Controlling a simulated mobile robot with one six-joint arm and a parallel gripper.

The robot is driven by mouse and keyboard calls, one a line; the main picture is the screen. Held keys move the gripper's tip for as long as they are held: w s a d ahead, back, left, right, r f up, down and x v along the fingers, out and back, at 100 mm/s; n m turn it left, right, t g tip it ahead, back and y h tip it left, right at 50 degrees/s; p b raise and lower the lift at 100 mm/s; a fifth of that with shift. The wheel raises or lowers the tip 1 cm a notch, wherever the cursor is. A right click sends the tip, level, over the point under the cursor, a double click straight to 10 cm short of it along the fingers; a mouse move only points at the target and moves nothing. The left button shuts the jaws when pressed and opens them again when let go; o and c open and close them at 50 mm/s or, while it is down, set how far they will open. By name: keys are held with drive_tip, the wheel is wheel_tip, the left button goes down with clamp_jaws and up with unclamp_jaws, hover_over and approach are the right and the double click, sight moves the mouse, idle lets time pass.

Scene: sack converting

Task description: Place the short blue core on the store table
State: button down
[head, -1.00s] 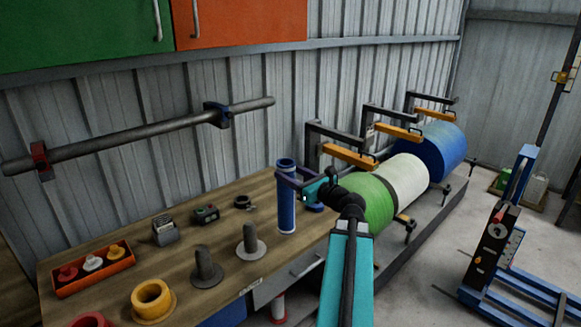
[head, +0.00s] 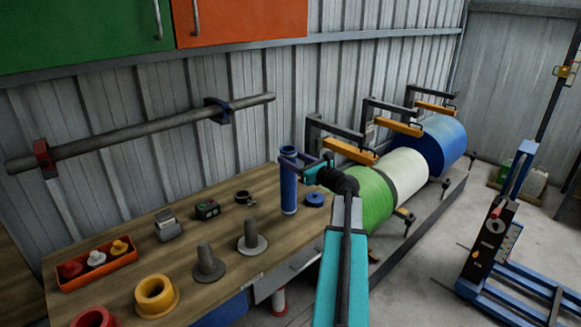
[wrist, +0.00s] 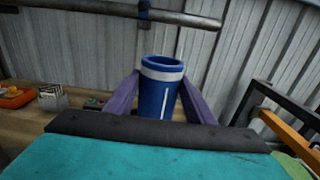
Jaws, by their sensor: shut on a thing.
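A blue tube-shaped core (head: 289,188) with a white band near its top is upright at the right end of the wooden store table (head: 225,225). It also shows in the wrist view (wrist: 158,92), open end up. My gripper (head: 292,163) is shut on the core near its upper end, with one purple finger on each side in the wrist view. I cannot tell whether the core's lower end touches the table. A low blue ring (head: 315,199) lies on the table just right of the core.
Two grey spindles (head: 251,238), a yellow core (head: 155,295), a red core (head: 95,318) and an orange tray (head: 97,265) stand on the table to the left. Green, white and blue rolls (head: 443,143) stand right. A grey bar (head: 140,133) spans the wall behind.

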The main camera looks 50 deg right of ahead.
drive_tip(key=shift+w+d, duration=0.4)
drive_tip(key=shift+d, duration=0.05)
drive_tip(key=shift+f+p, duration=0.6)
drive_tip(key=shift+f, duration=1.25)
drive_tip(key=c, duration=0.8)
unclamp_jaws()
drive_tip(key=s+b, duration=0.1)
drive_tip(key=s, duration=0.3)
drive_tip(key=s+b, duration=0.1)
drive_tip(key=s, duration=0.3)
drive_tip(key=s+a+b, duration=0.1)
drive_tip(key=s, duration=0.3)
